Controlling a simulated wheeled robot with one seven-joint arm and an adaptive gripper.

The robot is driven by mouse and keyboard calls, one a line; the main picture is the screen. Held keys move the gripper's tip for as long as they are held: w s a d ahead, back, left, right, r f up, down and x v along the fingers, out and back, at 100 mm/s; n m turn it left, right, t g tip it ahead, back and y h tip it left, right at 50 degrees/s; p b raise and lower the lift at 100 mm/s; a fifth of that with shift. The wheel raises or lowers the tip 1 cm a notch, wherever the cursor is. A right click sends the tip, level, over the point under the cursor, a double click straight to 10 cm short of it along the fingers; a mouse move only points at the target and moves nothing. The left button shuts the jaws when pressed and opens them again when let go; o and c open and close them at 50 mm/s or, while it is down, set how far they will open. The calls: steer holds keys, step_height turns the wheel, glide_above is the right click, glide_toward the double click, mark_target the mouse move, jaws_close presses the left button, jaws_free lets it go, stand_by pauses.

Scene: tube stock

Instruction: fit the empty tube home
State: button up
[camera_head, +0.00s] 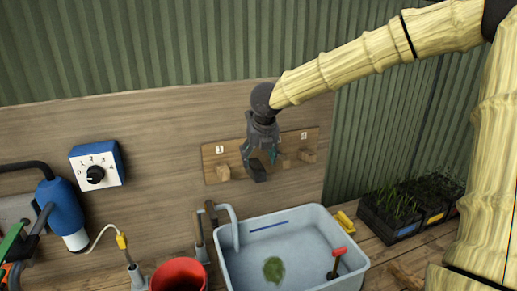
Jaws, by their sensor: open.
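My gripper (263,164) is open and hangs in front of the wooden peg board (240,163) on the back wall. Its dark fingers point down, and I see nothing clearly held between them. I cannot pick out an empty tube. Black crates (405,229) stand at the right against the green wall. Green seedlings (395,203) grow in the left one, and dark cells show at its back right. My gripper is well to the left of the crates and above them. Single cells are too small to tell apart.
A pale tub (228,270) with a green clump and a red-handled tool stands below my gripper. A red bucket (180,275), a blue bottle-like device (62,208) and a dial box (96,166) are at left. A yellow object (345,224) lies between tub and crates.

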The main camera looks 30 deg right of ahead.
mark_target(258, 166)
steer(key=x, duration=0.3)
steer(key=shift+w+r+p, duration=0.1)
steer(key=shift+w+p, duration=0.2)
steer(key=shift+s+d+f, duration=0.1)
steer(key=shift+s+f, duration=0.05)
steer(key=shift+f, duration=0.5)
steer(key=p+x, duration=0.1)
steer(key=x, duration=0.1)
steer(key=shift+w+f, duration=0.25)
steer(key=shift+f, duration=0.25)
steer(key=shift+c, duration=0.3)
steer(key=c, duration=1)
steer(key=shift+c, duration=0.2)
steer(key=shift+w+f, duration=0.1)
steer(key=shift+w, duration=0.3)
